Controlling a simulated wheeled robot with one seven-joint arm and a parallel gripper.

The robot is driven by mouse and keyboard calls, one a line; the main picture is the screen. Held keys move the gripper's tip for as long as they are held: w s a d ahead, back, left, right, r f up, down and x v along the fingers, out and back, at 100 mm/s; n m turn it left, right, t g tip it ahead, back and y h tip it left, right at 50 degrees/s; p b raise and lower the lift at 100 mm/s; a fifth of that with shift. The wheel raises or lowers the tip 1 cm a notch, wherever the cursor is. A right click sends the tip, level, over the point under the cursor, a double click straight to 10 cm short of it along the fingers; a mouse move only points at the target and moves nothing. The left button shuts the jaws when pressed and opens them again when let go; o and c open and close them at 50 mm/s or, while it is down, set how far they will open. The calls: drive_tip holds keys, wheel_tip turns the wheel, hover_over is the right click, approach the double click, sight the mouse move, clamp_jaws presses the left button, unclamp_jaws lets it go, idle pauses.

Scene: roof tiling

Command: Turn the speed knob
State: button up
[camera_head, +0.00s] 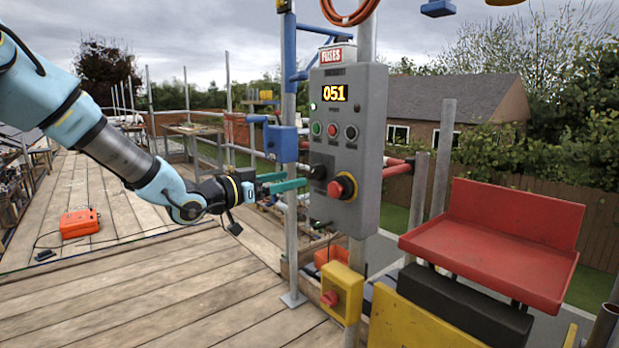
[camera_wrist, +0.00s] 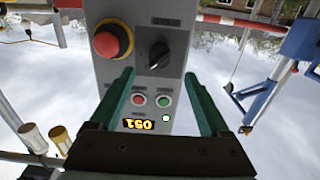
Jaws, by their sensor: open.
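The grey control box (camera_head: 372,150) is fixed to a post and shows an orange 051 on its display (camera_head: 335,93). The black speed knob (camera_head: 318,172) is low on its front, left of a red mushroom button on a yellow base (camera_head: 342,187). My gripper (camera_head: 296,181) is open and empty, with its green fingers reaching toward the knob from the left. In the wrist view, which is upside down, the knob (camera_wrist: 159,55) shows between and beyond the fingertips (camera_wrist: 159,73), with its pointer tilted. I see no contact with it.
Green, red and dark buttons (camera_head: 333,131) sit above the knob. A blue box (camera_head: 281,143) on a blue bracket is close above my gripper. A yellow box with a red knob (camera_head: 342,294) is below. A red tray (camera_head: 490,245) stands right. The plank deck (camera_head: 150,290) is mostly clear.

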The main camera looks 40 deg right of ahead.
sight(311, 175)
drive_tip(key=d+p, duration=0.1)
drive_tip(key=d, duration=0.6)
drive_tip(key=shift+s+d, duration=0.2)
drive_tip(key=shift+c, duration=0.2)
drive_tip(key=shift+f, duration=0.1)
clamp_jaws()
